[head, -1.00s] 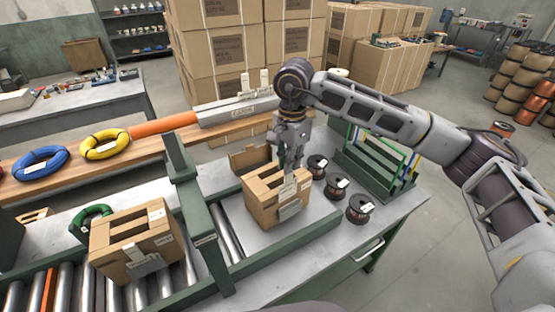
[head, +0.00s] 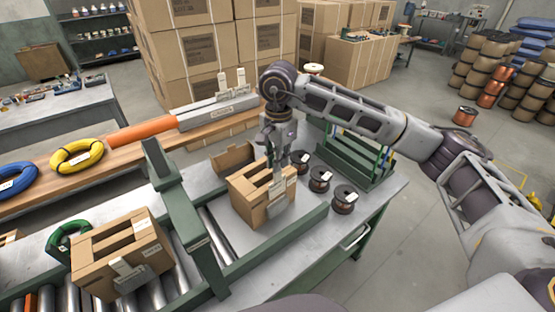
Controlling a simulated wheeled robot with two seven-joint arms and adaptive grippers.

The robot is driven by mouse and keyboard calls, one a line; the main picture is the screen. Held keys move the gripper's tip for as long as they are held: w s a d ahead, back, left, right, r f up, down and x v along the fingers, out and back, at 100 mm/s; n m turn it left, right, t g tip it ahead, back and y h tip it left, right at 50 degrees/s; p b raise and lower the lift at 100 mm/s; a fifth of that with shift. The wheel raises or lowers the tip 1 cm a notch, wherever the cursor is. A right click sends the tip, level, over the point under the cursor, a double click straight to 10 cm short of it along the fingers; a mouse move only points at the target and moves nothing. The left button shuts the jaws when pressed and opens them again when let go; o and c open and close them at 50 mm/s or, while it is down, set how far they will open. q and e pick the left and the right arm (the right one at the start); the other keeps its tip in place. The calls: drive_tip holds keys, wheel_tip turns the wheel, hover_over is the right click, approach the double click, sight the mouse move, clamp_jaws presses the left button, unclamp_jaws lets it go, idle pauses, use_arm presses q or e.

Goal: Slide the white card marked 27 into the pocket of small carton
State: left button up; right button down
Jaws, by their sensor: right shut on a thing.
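The small carton (head: 243,202) stands on the grey bench top in the middle of the head view, with slots in its top and a pale pocket (head: 279,206) on its front right face. My right gripper (head: 279,168) points down over the carton's right side, shut on a white card (head: 277,187). The card is upright at that face, just at or above the pocket. I cannot tell whether its lower edge is inside, and its number is too small to read. My left gripper is not in view.
Another carton (head: 95,278) with a front pocket sits on the rollers at left, past a green post (head: 182,215). Dark wire spools (head: 319,180) stand close right of the small carton, before a green rack (head: 345,165). An open brown box (head: 232,159) lies behind.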

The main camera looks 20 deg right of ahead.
sight(278, 180)
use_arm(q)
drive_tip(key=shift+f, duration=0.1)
use_arm(e)
drive_tip(key=shift+f, duration=0.15)
drive_tip(key=shift+f+b, duration=0.5)
drive_tip(key=shift+f, duration=0.6)
drive_tip(key=shift+f+b, duration=0.45)
drive_tip(key=shift+f, duration=0.1)
drive_tip(key=shift+f+b, duration=0.5)
drive_tip(key=shift+f, duration=0.2)
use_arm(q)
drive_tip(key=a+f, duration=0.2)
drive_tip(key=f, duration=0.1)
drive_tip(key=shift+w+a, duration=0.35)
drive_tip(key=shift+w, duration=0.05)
use_arm(e)
drive_tip(key=shift+f, duration=0.1)
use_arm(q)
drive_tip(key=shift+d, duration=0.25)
use_arm(e)
drive_tip(key=c, duration=1.5)
unclamp_jaws()
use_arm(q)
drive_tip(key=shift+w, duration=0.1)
use_arm(e)
drive_tip(key=shift+o, duration=0.2)
